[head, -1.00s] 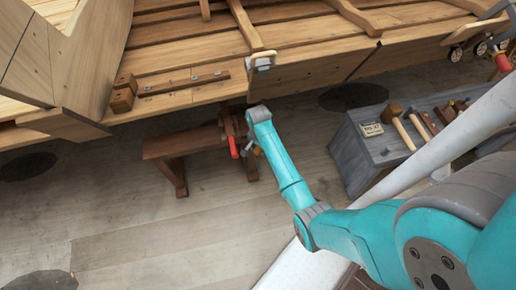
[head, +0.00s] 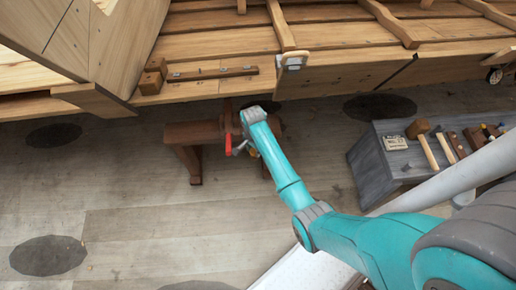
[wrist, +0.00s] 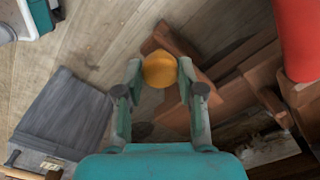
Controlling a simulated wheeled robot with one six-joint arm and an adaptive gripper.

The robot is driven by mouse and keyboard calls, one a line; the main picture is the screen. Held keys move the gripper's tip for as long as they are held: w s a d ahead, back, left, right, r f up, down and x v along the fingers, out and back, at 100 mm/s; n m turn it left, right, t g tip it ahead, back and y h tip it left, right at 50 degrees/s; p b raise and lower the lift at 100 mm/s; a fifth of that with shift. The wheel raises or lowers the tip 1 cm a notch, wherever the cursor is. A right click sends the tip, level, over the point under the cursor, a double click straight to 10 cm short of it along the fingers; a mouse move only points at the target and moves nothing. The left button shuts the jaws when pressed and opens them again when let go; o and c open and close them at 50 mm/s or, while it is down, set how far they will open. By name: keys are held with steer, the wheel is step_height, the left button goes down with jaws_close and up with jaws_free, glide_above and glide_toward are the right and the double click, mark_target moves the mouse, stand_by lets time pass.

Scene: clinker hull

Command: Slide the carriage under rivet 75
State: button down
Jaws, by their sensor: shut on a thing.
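The carriage (head: 228,122) is a dark wooden upright with a red part (head: 228,143), on a low brown bench (head: 190,133) below the hull's edge. My gripper (wrist: 160,72) is shut on a round orange-yellow knob (wrist: 159,69). In the head view my gripper is mostly hidden by my wrist beside the carriage. The red part looms large at the upper right of the wrist view (wrist: 298,35). The hull planking (head: 225,48) carries small dark rivets; I cannot read any number or tell which is rivet 75.
A grey chest (head: 372,165) with mallets and a small label plate (head: 395,143) stands to the right. A wooden block (head: 152,75) and dark strip (head: 212,73) lie on the hull. A small framed plate (head: 292,61) stands near its edge. The floor at left is clear.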

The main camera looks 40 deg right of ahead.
steer(key=c, duration=0.7)
jaws_free()
step_height(320, 180, up, 12)
stand_by(0.4)
